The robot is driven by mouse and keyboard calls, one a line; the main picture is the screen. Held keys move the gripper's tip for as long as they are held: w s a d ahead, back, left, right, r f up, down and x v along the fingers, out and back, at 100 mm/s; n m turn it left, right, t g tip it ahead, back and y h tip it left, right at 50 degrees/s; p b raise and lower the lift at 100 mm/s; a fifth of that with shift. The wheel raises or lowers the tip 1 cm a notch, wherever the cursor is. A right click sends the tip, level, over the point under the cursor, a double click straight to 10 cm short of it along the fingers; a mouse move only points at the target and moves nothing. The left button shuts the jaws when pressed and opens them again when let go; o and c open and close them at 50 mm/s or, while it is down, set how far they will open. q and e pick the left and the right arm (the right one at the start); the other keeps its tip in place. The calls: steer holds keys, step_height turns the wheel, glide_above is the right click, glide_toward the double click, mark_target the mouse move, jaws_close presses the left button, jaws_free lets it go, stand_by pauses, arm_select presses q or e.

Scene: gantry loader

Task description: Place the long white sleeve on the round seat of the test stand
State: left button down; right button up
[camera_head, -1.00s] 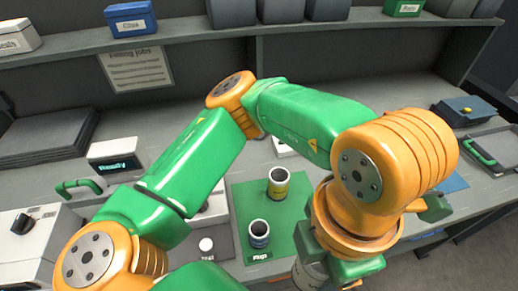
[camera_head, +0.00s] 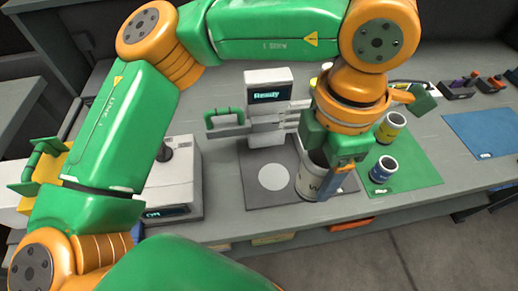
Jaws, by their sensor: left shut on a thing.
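The long white sleeve (camera_head: 310,181) is in my left gripper (camera_head: 337,168), which is shut on it near its upper rim. The sleeve looks roughly upright, and the gripper hides part of its right side. The test stand (camera_head: 267,78) is white with a lit "Ready" display and a green handle (camera_head: 225,121) on its left. Its round seat (camera_head: 273,177) is a pale disc on a dark grey base plate (camera_head: 256,155). The seat is bare. The sleeve is just right of the seat, and I cannot tell if its bottom touches anything. My right gripper is not in view.
A green mat (camera_head: 420,172) on the right holds a yellow-banded cup (camera_head: 391,127) and a blue-banded cup (camera_head: 383,169), close to the gripper. A white box (camera_head: 178,185) with a black knob stands left of the base plate. A blue mat (camera_head: 485,134) lies far right.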

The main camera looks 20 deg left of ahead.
arm_select(q)
steer(key=w+a+f+p, duration=0.2)
steer(key=w+a, duration=0.2)
glide_above(274, 177)
steer(key=f+p, duration=0.1)
steer(key=f, duration=0.5)
steer(key=shift+a, duration=0.2)
step_height(274, 177, down, 3)
steer(key=shift+w+d+r+p, duration=0.1)
steer(key=shift+d+r+p, duration=0.1)
steer(key=shift+p, duration=0.5)
steer(key=shift+f, duration=0.3)
steer(key=shift+a+f+b, duration=0.1)
steer(key=shift+f+b, duration=0.05)
steer(key=shift+b, duration=0.2)
jaws_free()
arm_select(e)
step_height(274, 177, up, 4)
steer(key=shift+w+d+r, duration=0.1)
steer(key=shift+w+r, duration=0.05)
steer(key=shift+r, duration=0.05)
